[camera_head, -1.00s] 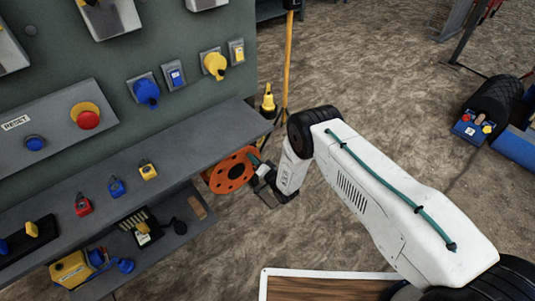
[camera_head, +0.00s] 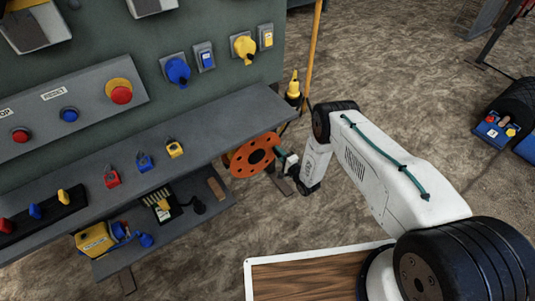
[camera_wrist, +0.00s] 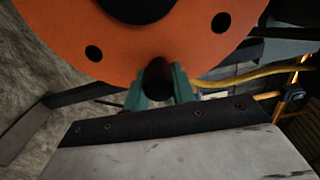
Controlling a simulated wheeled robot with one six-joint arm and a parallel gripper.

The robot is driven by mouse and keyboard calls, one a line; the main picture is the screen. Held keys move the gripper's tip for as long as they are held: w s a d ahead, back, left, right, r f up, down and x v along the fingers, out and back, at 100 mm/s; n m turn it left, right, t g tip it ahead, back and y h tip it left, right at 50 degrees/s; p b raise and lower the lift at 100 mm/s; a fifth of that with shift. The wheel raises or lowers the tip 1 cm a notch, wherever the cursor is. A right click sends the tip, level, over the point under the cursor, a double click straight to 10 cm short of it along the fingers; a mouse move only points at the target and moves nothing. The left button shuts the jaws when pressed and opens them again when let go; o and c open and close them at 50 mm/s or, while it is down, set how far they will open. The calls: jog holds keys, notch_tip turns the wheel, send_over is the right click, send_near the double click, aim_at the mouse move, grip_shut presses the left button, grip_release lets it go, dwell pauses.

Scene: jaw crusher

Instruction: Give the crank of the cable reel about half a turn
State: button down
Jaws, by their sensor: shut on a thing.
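The cable reel (camera_head: 252,157) is an orange disc with dark holes, at the right end of the lower shelf in the head view. In the wrist view its orange face (camera_wrist: 185,45) fills the top, with a dark hub at its centre. My gripper (camera_wrist: 159,83) has green fingers shut on the dark crank handle (camera_wrist: 157,72) near the lower rim of the disc. In the head view my gripper (camera_head: 281,165) is at the right side of the reel. The rest of the crank is not clearly visible.
A grey shelf (camera_head: 235,113) with padlocks juts out above the reel. A yellow-black object (camera_head: 293,88) and a yellow pole (camera_head: 312,45) stand behind it. A wooden-topped board (camera_head: 310,276) lies in front.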

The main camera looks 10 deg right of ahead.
jog(key=shift+w, duration=0.2)
dwell(0.3)
jog(key=c, duration=1.2)
grip_release()
jog(key=shift+o, duration=0.2)
jog(key=shift+s+f, duration=0.1)
jog(key=v, duration=0.7)
jog(key=shift+s+d, duration=0.15)
jog(key=shift+s, duration=0.15)
